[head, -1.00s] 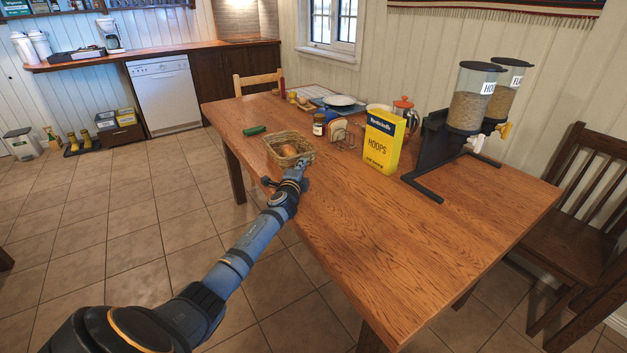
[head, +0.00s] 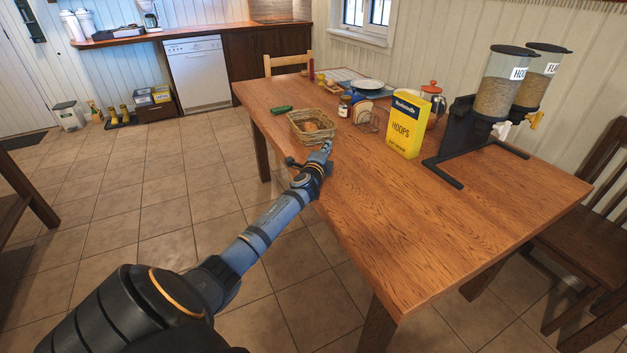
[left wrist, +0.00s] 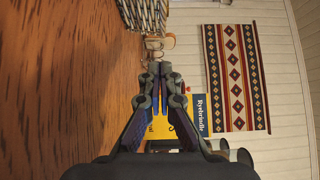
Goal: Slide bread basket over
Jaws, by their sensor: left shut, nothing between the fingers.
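My left gripper (head: 326,146) is at the basket's near right side, shut and empty. I cannot tell whether it touches the basket. In the left wrist view the shut fingertips (left wrist: 159,69) point ahead over the table, and part of the basket (left wrist: 143,14) shows at the top, beside the gripper's line. My right gripper is not in view.
A green object (head: 282,110) lies behind the basket. A small jar (head: 344,106), a toast rack (head: 366,118) and a yellow cereal box (head: 406,125) stand to its right. Cereal dispensers (head: 503,85) stand farther right. The table's front is clear.

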